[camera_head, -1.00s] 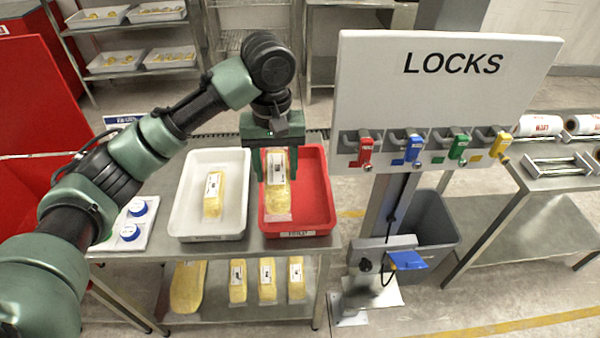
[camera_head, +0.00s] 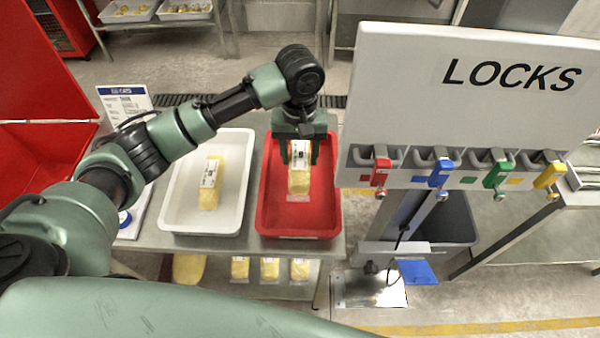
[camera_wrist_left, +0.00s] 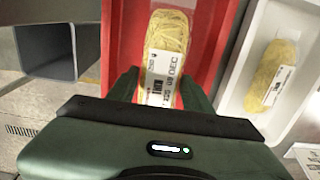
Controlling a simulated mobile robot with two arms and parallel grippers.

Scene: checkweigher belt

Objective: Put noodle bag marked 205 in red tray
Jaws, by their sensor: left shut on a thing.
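A clear bag of yellow noodles with a white label (camera_head: 299,182) is between the fingers of my left gripper (camera_head: 299,157), over the floor of the red tray (camera_head: 268,205). My left gripper is shut on this bag. The bag also shows in the left wrist view (camera_wrist_left: 170,32), inside the outline of the red tray (camera_wrist_left: 122,45). I cannot read the number on its label. Whether the bag touches the tray floor is hard to tell. My right gripper is out of view.
A white tray (camera_head: 230,215) left of the red tray holds another noodle bag (camera_head: 212,182). More bags lie on the lower shelf (camera_head: 270,269). The LOCKS board (camera_head: 430,100) with coloured locks stands close on the right. A grey bin (camera_head: 450,225) is below it.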

